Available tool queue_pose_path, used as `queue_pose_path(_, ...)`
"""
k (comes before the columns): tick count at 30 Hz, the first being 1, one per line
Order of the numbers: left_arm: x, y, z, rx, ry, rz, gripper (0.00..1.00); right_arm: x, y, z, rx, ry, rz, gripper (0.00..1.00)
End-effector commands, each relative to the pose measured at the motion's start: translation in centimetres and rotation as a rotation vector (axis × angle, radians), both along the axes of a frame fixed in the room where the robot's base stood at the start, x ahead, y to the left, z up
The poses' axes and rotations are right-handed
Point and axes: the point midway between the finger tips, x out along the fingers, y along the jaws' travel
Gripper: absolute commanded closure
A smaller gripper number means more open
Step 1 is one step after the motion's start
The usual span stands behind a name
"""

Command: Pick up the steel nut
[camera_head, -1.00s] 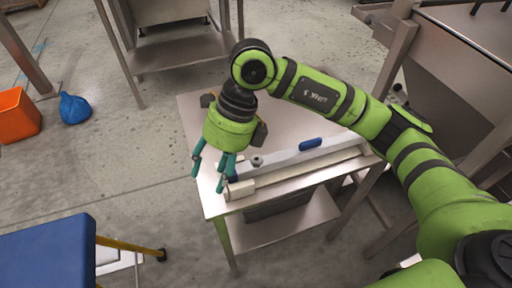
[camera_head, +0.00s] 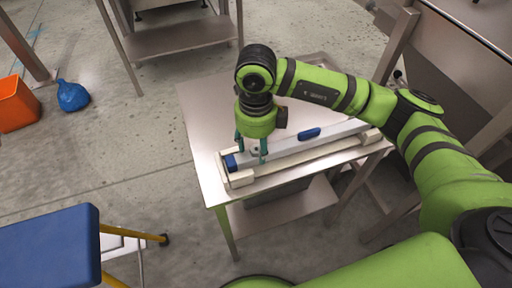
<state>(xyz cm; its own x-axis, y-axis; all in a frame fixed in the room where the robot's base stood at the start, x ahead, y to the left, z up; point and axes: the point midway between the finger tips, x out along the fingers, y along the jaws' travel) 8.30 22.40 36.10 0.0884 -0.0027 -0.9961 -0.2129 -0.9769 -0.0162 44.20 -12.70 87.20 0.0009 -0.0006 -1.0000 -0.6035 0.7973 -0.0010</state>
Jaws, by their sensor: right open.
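The steel nut (camera_head: 254,154) is a very small grey piece on the long pale fixture (camera_head: 292,160) on the steel table (camera_head: 202,106). My right gripper (camera_head: 251,154) points down over the fixture's left part. Its two teal fingers are apart, one on each side of the nut. They partly hide it, and I cannot tell whether they touch it. My left gripper is not in view.
Blue pieces (camera_head: 309,134) (camera_head: 231,162) sit on the fixture near its middle and left end. The table top behind it is bare. A blue-topped step (camera_head: 48,246) stands at lower left. An orange bin (camera_head: 17,104) and blue bag (camera_head: 72,95) are on the floor.

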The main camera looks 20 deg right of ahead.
Motion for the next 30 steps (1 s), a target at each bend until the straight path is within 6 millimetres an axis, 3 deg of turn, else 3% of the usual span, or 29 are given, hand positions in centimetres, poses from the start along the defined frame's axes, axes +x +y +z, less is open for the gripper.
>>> queue_pose_path(3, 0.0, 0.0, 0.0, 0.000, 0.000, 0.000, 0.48, 0.0, 0.0, 0.0, 0.000, 0.000, 0.000, 0.48)
queue_pose_path(7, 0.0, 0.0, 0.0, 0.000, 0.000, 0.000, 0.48, 0.0, 0.0, 0.0, 0.000, 0.000, 0.000, 1.00)
queue_pose_path(22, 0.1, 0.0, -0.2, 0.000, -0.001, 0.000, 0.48, 0.0, 0.0, 0.5, 0.001, 0.000, 0.000, 1.00)
queue_pose_path(26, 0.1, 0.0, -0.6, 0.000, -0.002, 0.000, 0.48, 0.1, 0.1, 1.8, 0.002, -0.004, 0.002, 1.00)
queue_pose_path(30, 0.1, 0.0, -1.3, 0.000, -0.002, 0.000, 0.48, 0.2, 0.1, 4.3, 0.001, -0.007, 0.001, 1.00)
